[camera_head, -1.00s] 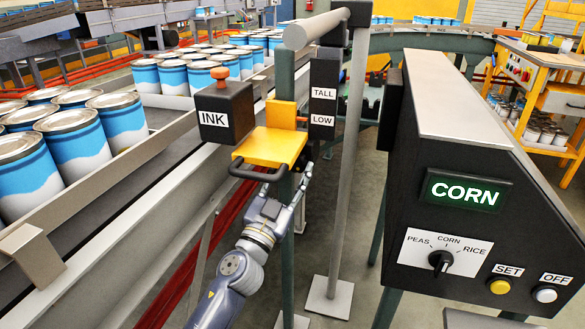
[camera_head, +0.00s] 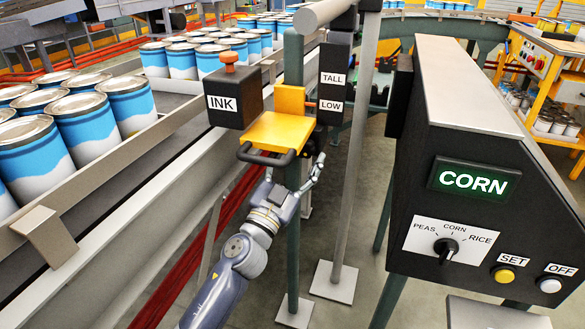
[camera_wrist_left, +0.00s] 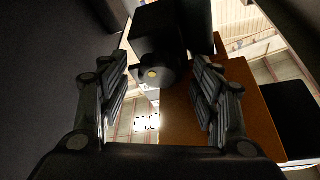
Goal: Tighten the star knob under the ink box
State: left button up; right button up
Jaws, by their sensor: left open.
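The black ink box (camera_head: 233,98), labelled INK, hangs above and left of the yellow bracket (camera_head: 268,133). The star knob under it is hidden in the head view. In the left wrist view, a dark round knob (camera_wrist_left: 153,73) with a yellow centre sits beneath a black box. My left gripper (camera_head: 294,168) is open below the bracket, partly hidden by it and by the green post. In the left wrist view its two fingers (camera_wrist_left: 160,66) stand apart on either side of the knob, with no contact visible. My right gripper is not in view.
A green post (camera_head: 293,220) and a grey pole (camera_head: 350,170) stand close to my left arm. The TALL/LOW block (camera_head: 333,85) is right of the bracket. The control panel (camera_head: 480,190) reads CORN. Cans (camera_head: 80,110) line the conveyor at left.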

pick_arm(q)
jog(key=v, duration=1.1)
jog(key=shift+s+a, duration=0.2)
jog(key=shift+s, duration=0.1)
jog(key=shift+f, duration=0.1)
